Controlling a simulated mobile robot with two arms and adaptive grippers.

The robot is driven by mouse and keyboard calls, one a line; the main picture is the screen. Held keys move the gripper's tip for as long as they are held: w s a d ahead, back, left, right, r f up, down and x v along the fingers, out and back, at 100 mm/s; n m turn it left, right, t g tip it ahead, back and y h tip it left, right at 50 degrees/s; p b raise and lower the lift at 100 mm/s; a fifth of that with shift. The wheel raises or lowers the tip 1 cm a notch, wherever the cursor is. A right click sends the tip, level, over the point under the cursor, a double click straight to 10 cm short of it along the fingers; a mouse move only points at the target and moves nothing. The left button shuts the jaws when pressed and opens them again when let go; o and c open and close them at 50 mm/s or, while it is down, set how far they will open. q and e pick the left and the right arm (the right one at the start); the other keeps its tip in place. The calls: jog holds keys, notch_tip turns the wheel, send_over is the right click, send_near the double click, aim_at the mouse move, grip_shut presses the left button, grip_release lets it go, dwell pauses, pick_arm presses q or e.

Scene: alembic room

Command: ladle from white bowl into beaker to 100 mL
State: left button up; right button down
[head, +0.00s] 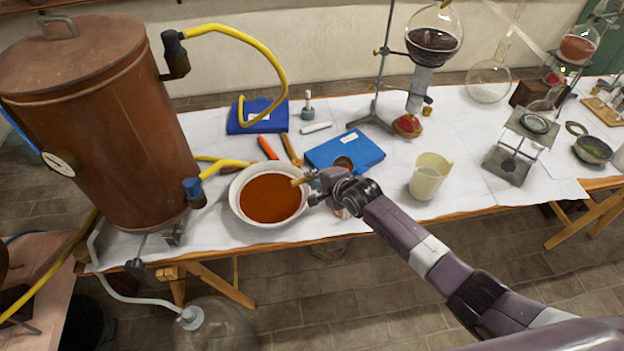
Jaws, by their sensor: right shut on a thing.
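A white bowl (236,206) holding reddish-brown liquid stands near the front edge of the table. A pale, translucent beaker (429,177) stands upright to its right, apart from it. My right gripper (318,183) is at the bowl's right rim, shut on a thin wooden-coloured handle (301,181), probably the ladle's. The handle's end reaches over the rim; the ladle's cup cannot be made out, and the fingers are small and partly hidden by the wrist. The level inside the beaker cannot be read. My left gripper is not in view.
A large brown metal vessel (105,120) with yellow hoses stands left of the bowl. A blue book (345,150) lies behind my gripper. A stand with a round flask (433,38) rises behind the beaker. White cloth around the beaker is clear.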

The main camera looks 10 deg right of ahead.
jog(key=shift+s+d+f+t+y+b, duration=0.1)
jog(key=shift+s+t+y+b, duration=0.2)
jog(key=shift+t+b, duration=1.4)
jog(key=shift+s+d+f+t+y+b, duration=0.1)
jog(key=shift+s+t+y+b, duration=0.25)
jog(key=shift+b, duration=2.5)
jog(key=shift+s+d+f+n+t+y+b, duration=0.25)
jog(key=shift+t+b, duration=0.65)
jog(key=shift+b, duration=1.7)
jog(key=shift+s+a+r+n+t+y+b, duration=0.15)
jog(key=shift+t+y+b, duration=0.5)
jog(key=shift+b, duration=1.9)
jog(key=shift+s+d+f+n+t+y+b, duration=0.25)
jog(key=shift+t+b, duration=0.85)
jog(key=shift+b, duration=1.5)
